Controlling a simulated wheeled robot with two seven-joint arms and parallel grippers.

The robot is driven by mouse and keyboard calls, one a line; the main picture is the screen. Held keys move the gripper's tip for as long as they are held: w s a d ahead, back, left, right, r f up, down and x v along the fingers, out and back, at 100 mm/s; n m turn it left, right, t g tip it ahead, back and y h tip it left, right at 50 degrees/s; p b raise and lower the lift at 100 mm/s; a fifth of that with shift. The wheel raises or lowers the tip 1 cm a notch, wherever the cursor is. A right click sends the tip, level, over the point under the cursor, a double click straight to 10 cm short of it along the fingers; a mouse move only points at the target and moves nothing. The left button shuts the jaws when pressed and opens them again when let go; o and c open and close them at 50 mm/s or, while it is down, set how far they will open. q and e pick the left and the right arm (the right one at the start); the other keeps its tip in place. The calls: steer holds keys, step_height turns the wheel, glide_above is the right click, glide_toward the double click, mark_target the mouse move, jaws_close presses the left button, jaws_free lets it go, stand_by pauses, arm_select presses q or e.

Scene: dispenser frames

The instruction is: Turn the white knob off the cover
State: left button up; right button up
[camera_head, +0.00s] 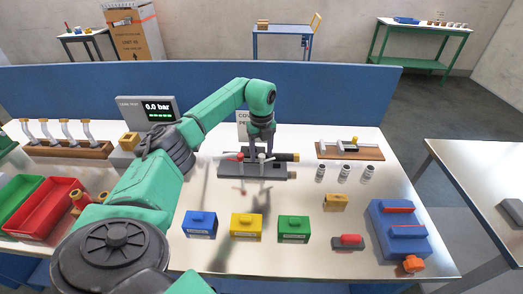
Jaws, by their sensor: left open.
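A dark grey dispenser frame (229,171) stands in the middle of the white table. A black cylindrical part (286,157) and a red-tipped part (234,156) show on it. A small white part (262,157), which may be the white knob, shows between them. My left gripper (261,150) points down over the frame from above, open, with its fingers close to the white part. I cannot tell whether they touch it. The cover is too small to make out clearly. My right gripper is out of view.
Blue (200,225), yellow (246,226) and green (293,229) boxes stand in front of the frame. A 0.0 bar display (147,111) stands behind my left arm. A blue panel (330,95) lines the back.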

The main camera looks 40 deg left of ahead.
arm_select(q)
steer(key=shift+d+f, duration=0.15)
jaws_close()
steer(key=shift+m, duration=1.5)
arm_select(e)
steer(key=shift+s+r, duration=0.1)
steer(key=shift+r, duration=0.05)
arm_select(q)
jaws_free()
